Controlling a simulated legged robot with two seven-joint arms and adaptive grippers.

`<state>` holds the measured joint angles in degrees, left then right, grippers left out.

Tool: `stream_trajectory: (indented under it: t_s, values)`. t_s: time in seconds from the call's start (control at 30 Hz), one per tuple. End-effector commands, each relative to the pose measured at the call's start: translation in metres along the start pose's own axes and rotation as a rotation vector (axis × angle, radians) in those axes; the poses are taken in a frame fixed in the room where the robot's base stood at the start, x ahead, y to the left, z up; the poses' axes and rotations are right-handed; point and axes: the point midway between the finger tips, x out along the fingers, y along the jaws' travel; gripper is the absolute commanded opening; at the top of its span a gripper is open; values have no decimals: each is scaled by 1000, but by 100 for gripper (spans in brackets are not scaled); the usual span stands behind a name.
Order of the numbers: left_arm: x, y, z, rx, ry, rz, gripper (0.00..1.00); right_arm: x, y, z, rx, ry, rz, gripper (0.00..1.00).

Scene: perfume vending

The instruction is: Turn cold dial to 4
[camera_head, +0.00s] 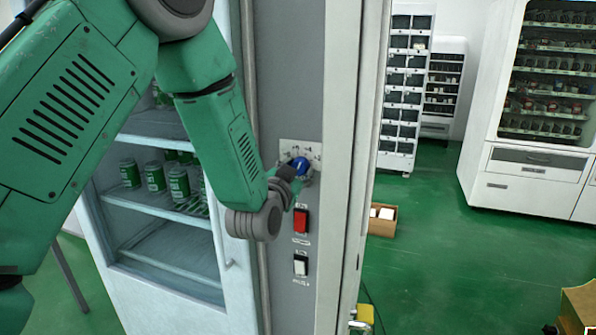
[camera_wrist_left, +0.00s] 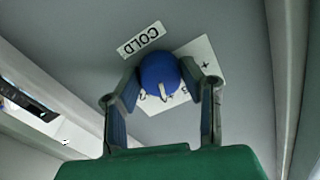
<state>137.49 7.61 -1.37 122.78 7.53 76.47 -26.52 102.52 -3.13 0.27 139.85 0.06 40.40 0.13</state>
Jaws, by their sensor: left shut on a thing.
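The blue cold dial (camera_head: 300,166) sits on a white number plate (camera_head: 288,147) on the grey control panel. It also shows in the left wrist view (camera_wrist_left: 159,74), with a white pointer mark on its face and a "COLD" label (camera_wrist_left: 141,39) beside it. My left gripper (camera_head: 293,171) is shut on the dial, one finger on each side in the left wrist view (camera_wrist_left: 159,84). Parts of the number plate are hidden behind the dial and fingers, and I cannot tell which number the pointer meets. My right gripper is not in view.
Below the dial are a red switch (camera_head: 301,220) and a white switch (camera_head: 300,265). Left of the panel is a glass-fronted cooler with green cans (camera_head: 155,178) on its shelf. A small box (camera_head: 381,219) and vending machines (camera_head: 541,100) stand beyond on the green floor.

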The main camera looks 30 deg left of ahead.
Motion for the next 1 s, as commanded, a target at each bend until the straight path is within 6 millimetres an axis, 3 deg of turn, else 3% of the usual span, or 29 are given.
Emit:
stream_trajectory:
  t_s: [0.03,0.07,0.47,1.0]
  values:
    - [2,-1,-4,-1,9,-3,45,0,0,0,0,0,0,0]
    - [1,-1,-3,-1,9,-3,55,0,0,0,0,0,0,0]
    - [-5,0,-1,-1,1,0,55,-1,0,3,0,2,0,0]
    - [-102,1,1,0,2,1,55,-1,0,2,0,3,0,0]
